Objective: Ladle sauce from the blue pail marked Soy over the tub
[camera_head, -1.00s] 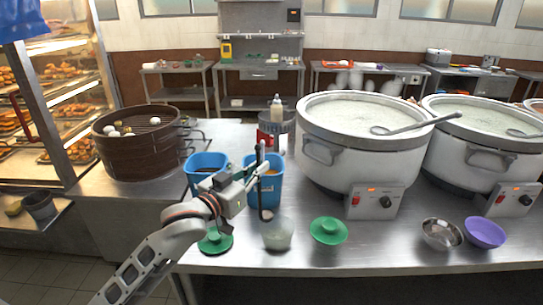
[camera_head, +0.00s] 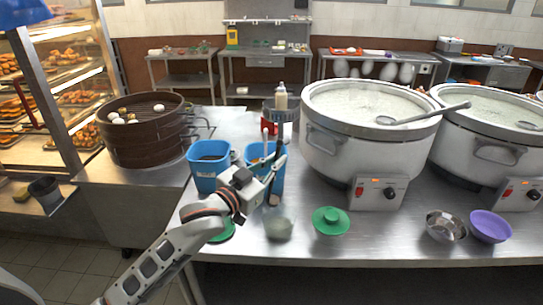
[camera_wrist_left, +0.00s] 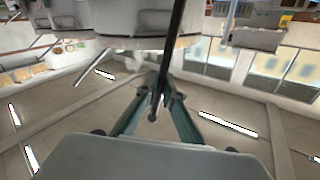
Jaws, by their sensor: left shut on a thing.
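Two blue pails stand side by side: the left pail (camera_head: 205,180) holds something dark, and the right pail (camera_head: 251,153) is partly hidden by my gripper. I cannot read a Soy mark on either. My left gripper (camera_head: 275,166) is in front of the right pail, shut on the dark handle of a ladle (camera_head: 273,199). The ladle hangs down, slightly tilted, its low end above and behind a small translucent tub (camera_head: 279,229). In the left wrist view the handle (camera_wrist_left: 172,50) runs between the fingers (camera_wrist_left: 159,97). My right gripper is not in view.
A big white stockpot (camera_head: 340,150) stands close on the right. A steel bowl (camera_head: 445,227) and a purple bowl (camera_head: 490,227) are farther right.

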